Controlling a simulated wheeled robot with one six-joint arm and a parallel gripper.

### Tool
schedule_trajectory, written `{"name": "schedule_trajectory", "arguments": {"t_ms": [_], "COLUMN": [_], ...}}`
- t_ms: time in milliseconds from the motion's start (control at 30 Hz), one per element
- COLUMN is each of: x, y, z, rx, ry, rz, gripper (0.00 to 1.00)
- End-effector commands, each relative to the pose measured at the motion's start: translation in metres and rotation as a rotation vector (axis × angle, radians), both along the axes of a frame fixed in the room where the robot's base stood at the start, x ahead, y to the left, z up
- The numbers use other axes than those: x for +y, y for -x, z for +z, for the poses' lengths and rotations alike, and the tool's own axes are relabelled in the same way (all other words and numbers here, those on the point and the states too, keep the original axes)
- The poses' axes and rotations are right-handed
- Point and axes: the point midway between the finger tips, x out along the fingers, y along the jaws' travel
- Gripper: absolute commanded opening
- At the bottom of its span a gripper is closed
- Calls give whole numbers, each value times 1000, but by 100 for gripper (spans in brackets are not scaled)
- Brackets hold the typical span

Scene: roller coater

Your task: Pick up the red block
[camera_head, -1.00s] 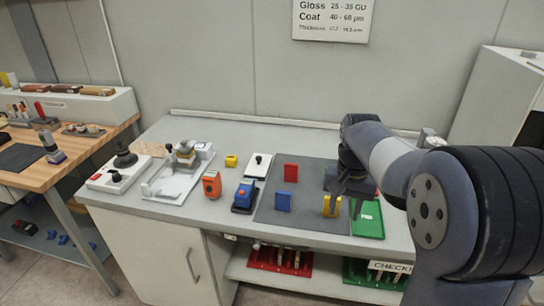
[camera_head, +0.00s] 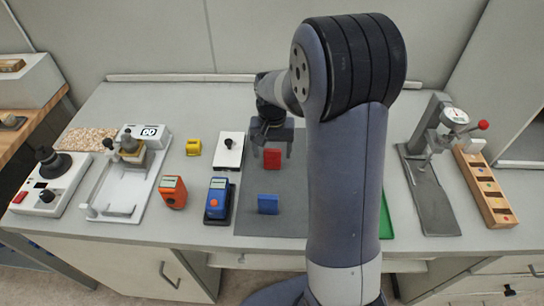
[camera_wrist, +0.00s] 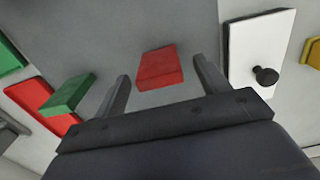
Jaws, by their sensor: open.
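In the wrist view the red block (camera_wrist: 160,66) shows in the gap between the two fingertips, apart from both. I cannot tell how far the fingertips are above the mat.
A white plate with a black knob (camera_head: 229,151) lies left of the gripper. Blue (camera_head: 217,200) and orange (camera_head: 173,192) devices stand nearer the front. A dial gauge stand (camera_head: 435,165) is at right. In the wrist view a green block (camera_wrist: 68,95) lies left. My arm hides the mat's right part.

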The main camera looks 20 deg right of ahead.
Motion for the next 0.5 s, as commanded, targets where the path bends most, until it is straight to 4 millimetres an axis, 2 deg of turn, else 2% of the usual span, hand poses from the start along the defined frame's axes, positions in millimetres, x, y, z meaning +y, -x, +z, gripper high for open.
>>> {"name": "schedule_trajectory", "arguments": {"t_ms": [267,500], "x": [0,0], "y": [0,0], "z": [-4,-4], "rx": [-1,-1], "ry": [0,0], "rz": [0,0], "gripper": [71,52]}}
